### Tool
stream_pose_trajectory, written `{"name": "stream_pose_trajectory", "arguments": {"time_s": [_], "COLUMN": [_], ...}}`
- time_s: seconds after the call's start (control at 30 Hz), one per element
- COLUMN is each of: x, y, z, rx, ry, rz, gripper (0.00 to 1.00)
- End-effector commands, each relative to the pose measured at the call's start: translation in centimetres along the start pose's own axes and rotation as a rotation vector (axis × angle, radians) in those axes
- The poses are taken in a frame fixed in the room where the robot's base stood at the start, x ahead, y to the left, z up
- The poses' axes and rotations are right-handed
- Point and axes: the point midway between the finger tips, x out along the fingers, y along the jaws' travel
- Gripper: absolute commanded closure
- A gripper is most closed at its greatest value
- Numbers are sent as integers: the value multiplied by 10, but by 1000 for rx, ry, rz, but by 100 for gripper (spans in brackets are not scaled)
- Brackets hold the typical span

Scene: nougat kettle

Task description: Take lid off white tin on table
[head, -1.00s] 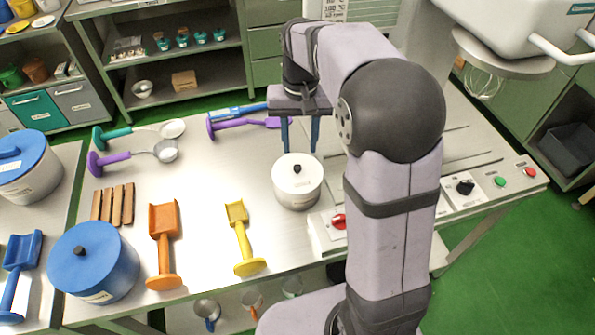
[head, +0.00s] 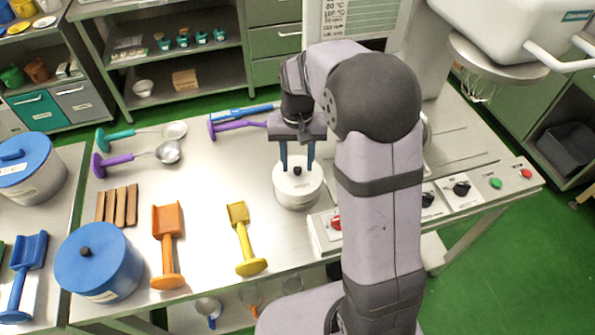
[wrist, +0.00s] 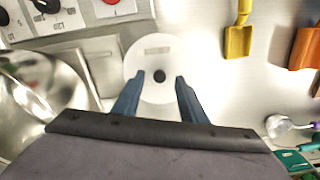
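The white tin (head: 297,190) stands upright on the steel table, with its white lid (head: 284,176) on. The lid has a small black knob (head: 297,171) at its centre. My gripper (head: 298,169) is above the lid, pointing down, its blue fingers open on either side of the knob. In the wrist view the white lid (wrist: 163,52) shows from above, with the knob (wrist: 159,76) between the tips of my open gripper (wrist: 159,78). The fingers look apart from the knob. How far the tips are above the lid is hard to tell.
A control panel (head: 325,236) with a red knob is right of the tin. A yellow scoop (head: 244,240) and orange scoop (head: 167,245) lie to the left. A blue lidded pot (head: 98,262) is at front left. Bare table lies between tin and yellow scoop.

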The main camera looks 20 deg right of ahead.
Motion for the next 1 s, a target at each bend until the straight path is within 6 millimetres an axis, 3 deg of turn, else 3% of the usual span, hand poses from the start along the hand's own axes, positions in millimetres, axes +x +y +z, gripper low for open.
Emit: {"name": "stream_pose_trajectory", "arguments": {"time_s": [0.37,0.4,0.57,1.0], "x": [13,12,12,5], "y": [0,0,0,0], "z": [0,0,0,-1], "rx": [0,0,0,0], "ry": [0,0,0,4], "rz": [0,0,0,-1], "gripper": [62,64,100,100]}}
